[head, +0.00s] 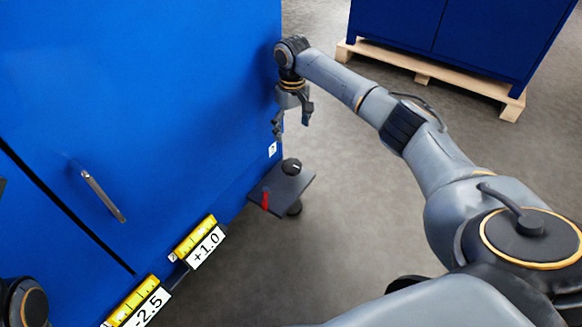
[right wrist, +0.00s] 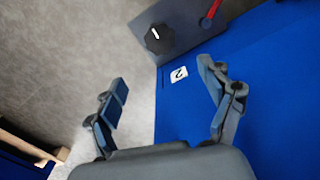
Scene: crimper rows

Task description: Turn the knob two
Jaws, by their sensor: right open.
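The knob (head: 291,167) is black and round with a white pointer line. It sits on a dark grey plate (head: 298,184) at the side of the blue cabinet. In the right wrist view the knob (right wrist: 159,38) is near the top, beyond the fingertips. A white label with a "2" (right wrist: 179,75) is on the blue face beside the plate. My right gripper (head: 292,130) is open and empty, above the knob and apart from it. It also shows in the right wrist view (right wrist: 163,80). My left gripper is not visible; only part of my left arm shows at the lower left.
A red lever (head: 265,200) stands on the plate near the knob. The blue cabinet (head: 150,80) fills the left, with a metal handle (head: 103,196) and yellow gauges labelled +1.0 (head: 206,248) and -2.5 (head: 148,306). Another blue cabinet stands on a wooden pallet (head: 440,75). Floor between is clear.

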